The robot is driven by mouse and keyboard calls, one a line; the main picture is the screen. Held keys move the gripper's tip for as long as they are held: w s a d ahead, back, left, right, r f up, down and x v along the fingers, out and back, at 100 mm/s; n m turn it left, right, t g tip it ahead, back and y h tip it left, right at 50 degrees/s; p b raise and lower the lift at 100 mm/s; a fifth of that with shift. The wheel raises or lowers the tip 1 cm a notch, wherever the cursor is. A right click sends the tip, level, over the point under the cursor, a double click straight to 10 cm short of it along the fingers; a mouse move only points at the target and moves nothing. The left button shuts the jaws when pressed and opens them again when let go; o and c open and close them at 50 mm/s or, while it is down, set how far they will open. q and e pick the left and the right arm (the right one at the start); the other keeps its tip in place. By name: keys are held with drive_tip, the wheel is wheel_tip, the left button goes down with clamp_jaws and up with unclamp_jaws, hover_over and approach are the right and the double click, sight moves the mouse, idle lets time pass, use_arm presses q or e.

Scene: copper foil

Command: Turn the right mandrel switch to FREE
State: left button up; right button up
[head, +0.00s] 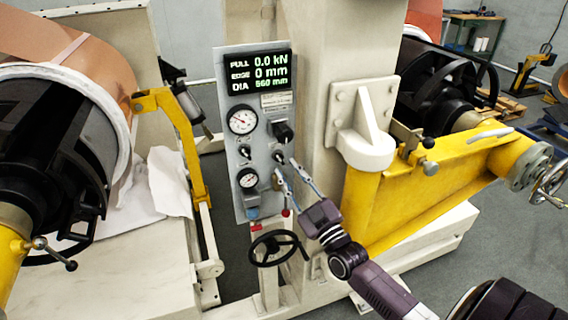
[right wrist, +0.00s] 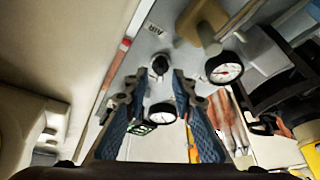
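The grey control panel (head: 262,190) stands on the machine's front. Its right small black switch (head: 278,157) sits below a larger dark knob, and a left small black switch (head: 246,152) sits beside it. My right gripper (head: 286,170) is close to the panel, just below the right switch, its two fingers spread. In the right wrist view a dark switch (right wrist: 160,65) shows between the open fingertips of the right gripper (right wrist: 155,82), with no clear contact. The switch's setting and its labels are too small to read. My left gripper is in neither view.
A lit display (head: 265,73) and two round gauges (head: 242,120) share the panel. A black handwheel (head: 278,248) and a red-tipped part hang below. Yellow arms (head: 430,185) flank the post on both sides. A copper foil roll (head: 85,45) is at left.

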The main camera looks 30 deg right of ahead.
sight(282, 163)
drive_tip(key=shift+x, duration=1.55)
clamp_jaws()
